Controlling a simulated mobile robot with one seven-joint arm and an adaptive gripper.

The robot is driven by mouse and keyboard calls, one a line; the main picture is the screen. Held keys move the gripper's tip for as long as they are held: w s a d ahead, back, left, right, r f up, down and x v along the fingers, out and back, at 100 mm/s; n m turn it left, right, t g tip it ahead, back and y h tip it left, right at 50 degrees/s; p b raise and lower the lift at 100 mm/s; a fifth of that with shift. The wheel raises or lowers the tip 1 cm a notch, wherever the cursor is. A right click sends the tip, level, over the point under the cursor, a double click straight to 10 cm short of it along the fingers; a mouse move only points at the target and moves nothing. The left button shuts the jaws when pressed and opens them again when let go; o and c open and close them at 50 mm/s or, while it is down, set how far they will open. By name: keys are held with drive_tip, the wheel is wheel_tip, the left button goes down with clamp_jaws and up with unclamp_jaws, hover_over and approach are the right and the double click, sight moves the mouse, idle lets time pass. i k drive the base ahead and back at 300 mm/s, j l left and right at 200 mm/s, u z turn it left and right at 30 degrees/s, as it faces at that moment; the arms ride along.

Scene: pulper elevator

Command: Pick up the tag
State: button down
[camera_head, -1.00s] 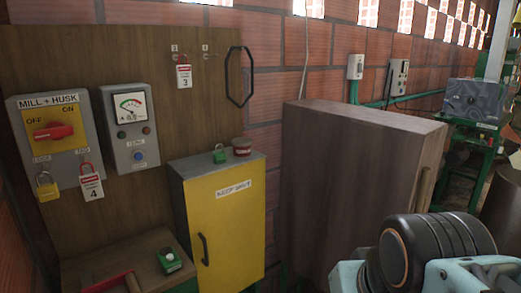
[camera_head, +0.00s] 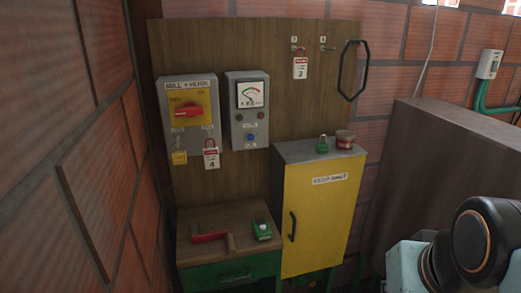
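Two white tags with red tops show in the head view. The tag numbered 4 (camera_head: 211,160) hangs at the lower right of the grey MILL + HUSK switch box (camera_head: 188,138). The tag numbered 3 (camera_head: 300,68) hangs from a small hook on the upper part of the wooden board (camera_head: 270,37). A second hook (camera_head: 323,47) to its right is bare. A yellow padlock (camera_head: 179,158) hangs at the box's lower left. The red switch handle (camera_head: 189,111) lies roughly level. My gripper is out of view; only dark and pale arm links show at the lower right.
A yellow cabinet (camera_head: 318,210) carries a green padlock (camera_head: 322,145) and a red tin (camera_head: 345,139). A large brown cabinet (camera_head: 450,160) stands right; brick wall closes the left.

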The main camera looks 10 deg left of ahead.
sight(211, 158)
drive_tip(key=u, duration=1.15)
